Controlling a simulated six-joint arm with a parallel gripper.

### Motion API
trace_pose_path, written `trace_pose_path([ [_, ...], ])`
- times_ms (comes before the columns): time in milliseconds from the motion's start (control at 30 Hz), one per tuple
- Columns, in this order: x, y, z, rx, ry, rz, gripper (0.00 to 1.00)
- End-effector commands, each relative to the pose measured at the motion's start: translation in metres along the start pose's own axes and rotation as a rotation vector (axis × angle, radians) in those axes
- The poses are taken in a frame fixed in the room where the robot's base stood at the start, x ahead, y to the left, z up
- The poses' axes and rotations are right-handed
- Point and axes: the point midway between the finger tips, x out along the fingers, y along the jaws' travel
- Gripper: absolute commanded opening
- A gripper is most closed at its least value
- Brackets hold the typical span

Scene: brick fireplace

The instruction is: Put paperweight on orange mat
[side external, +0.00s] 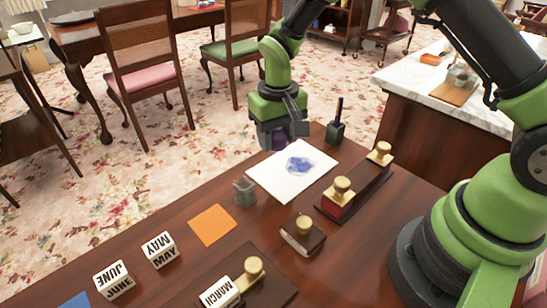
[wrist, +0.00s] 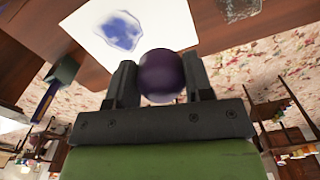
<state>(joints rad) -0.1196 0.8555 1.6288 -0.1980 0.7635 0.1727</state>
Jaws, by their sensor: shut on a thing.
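A dark purple ball, which looks like the paperweight (wrist: 161,75), sits between the two fingers of my gripper (wrist: 160,84) in the wrist view. My gripper (side external: 273,143) is shut on it. In the side view only a small purple part of the paperweight (side external: 280,138) shows between the fingers, near the far edge of the desk behind the white sheet. The orange mat (side external: 212,225) lies flat and bare on the desk, to the lower left of my gripper. The mat is not in the wrist view.
A white sheet (side external: 275,180) with a blue blotch lies between my gripper and the desk's middle. A small grey vessel (side external: 244,193) stands between sheet and mat. A pen holder (side external: 336,132), brass-knobbed stamps (side external: 342,190) and lettered blocks (side external: 161,250) stand around. Bare wood surrounds the mat.

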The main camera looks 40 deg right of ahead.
Motion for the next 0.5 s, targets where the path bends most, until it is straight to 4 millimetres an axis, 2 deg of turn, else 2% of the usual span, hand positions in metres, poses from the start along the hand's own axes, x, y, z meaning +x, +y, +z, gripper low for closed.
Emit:
trace_pose_path([
  [133, -0.014, -0.002, 0.000, -0.005, 0.002, -0.001, 0.20],
  [233, -0.017, -0.020, 0.001, -0.047, 0.002, 0.000, 0.20],
  [367, -0.016, -0.067, 0.010, -0.157, 0.002, -0.001, 0.20],
  [500, -0.016, -0.119, 0.028, -0.276, 0.002, -0.001, 0.20],
])
